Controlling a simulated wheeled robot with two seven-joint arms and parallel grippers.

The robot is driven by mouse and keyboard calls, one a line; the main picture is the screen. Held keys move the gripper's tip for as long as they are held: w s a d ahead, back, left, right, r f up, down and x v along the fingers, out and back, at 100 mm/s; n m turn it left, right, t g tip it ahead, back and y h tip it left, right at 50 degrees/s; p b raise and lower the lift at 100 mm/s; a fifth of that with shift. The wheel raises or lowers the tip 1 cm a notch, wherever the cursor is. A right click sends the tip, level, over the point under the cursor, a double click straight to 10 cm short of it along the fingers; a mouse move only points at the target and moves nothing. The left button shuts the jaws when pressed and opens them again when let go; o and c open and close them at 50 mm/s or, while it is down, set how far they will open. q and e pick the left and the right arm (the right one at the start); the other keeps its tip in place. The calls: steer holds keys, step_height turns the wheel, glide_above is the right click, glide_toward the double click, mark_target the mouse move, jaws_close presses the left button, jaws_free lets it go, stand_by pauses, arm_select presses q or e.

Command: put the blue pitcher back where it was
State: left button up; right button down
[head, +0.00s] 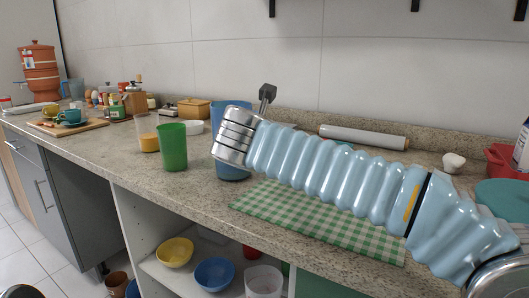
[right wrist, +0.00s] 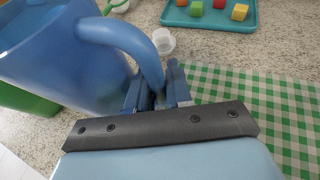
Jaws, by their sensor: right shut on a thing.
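The blue pitcher (head: 232,173) is at the counter's middle in the head view, right of the green cup and partly hidden by my right wrist. It looks upright; I cannot tell whether its base touches the counter. In the right wrist view the pitcher (right wrist: 75,60) fills the upper left, with its handle arching toward my fingers. My right gripper (right wrist: 158,88) is shut on that handle. In the head view its fingers are hidden behind the wrist. My left gripper is not in view.
A green cup (head: 173,146) and a clear cup of orange content (head: 147,133) stand close left of the pitcher. A green checked cloth (head: 300,219) lies to the right. Behind are a white bowl (head: 193,127) and, in the wrist view, a teal tray (right wrist: 245,24) with colored cubes.

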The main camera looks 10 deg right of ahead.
steer(key=shift+f, duration=0.15)
steer(key=c, duration=1.5)
jaws_free()
steer(key=shift+f, duration=0.1)
steer(key=o, duration=0.5)
steer(key=shift+c, duration=0.2)
steer(key=shift+s+r, duration=0.15)
steer(key=shift+r, duration=0.15)
steer(key=v, duration=1.1)
steer(key=shift+s, duration=0.3)
steer(key=shift+a, duration=0.15)
